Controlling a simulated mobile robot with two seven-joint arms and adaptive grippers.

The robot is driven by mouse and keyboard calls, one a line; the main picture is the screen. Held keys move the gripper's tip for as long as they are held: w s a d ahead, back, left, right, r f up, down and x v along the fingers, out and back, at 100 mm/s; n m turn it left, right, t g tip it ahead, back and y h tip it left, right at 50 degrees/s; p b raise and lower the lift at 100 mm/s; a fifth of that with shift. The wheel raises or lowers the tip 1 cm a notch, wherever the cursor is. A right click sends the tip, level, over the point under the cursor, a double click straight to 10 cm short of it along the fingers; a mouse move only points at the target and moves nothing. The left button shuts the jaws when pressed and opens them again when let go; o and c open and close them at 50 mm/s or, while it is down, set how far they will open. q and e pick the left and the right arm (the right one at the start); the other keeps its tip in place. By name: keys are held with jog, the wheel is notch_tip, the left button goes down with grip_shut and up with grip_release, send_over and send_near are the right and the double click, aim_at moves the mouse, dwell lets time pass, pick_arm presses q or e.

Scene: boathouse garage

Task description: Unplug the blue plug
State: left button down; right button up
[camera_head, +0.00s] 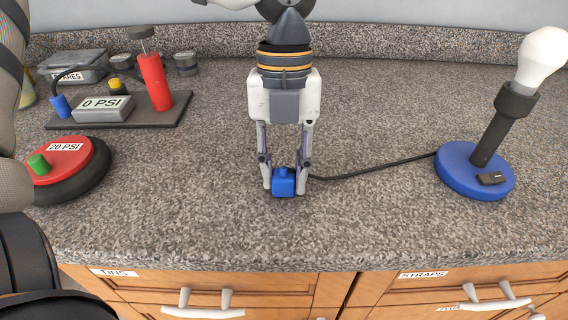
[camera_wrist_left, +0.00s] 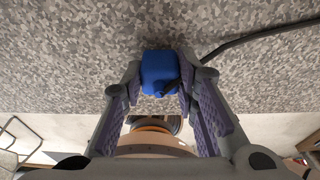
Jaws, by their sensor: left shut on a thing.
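The blue plug (camera_head: 284,182) is on the granite counter in the middle of the head view, with its black cord running right. My left gripper (camera_head: 284,188) points down and is shut on the plug, one finger on each side. In the left wrist view the plug (camera_wrist_left: 160,72) sits between the fingertips (camera_wrist_left: 160,84). The cord (camera_head: 370,170) leads to a lamp with a round blue base (camera_head: 452,178) and a white bulb (camera_head: 543,60). What lies under the plug, such as a socket, is hidden. My right gripper is not in view.
A pump board (camera_head: 62,123) with a red cylinder (camera_head: 155,82) and a "0 PSI" gauge stands at back left. A red "20 PSI" disc (camera_head: 62,165) is at left. Drawers (camera_head: 215,290) are below the counter's front edge. The counter right of the plug is mostly clear.

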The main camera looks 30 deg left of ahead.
pick_arm(q)
jog(key=c, duration=1.2)
grip_release()
jog(key=r, duration=0.4)
jog(key=w+a+r, duration=0.1)
jog(key=r, duration=0.3)
jog(key=w+r, duration=0.1)
jog(key=r, duration=0.2)
jog(key=shift+a+r, duration=0.15)
jog(key=shift+r, duration=0.25)
grip_shut()
jog(key=shift+f, duration=0.1)
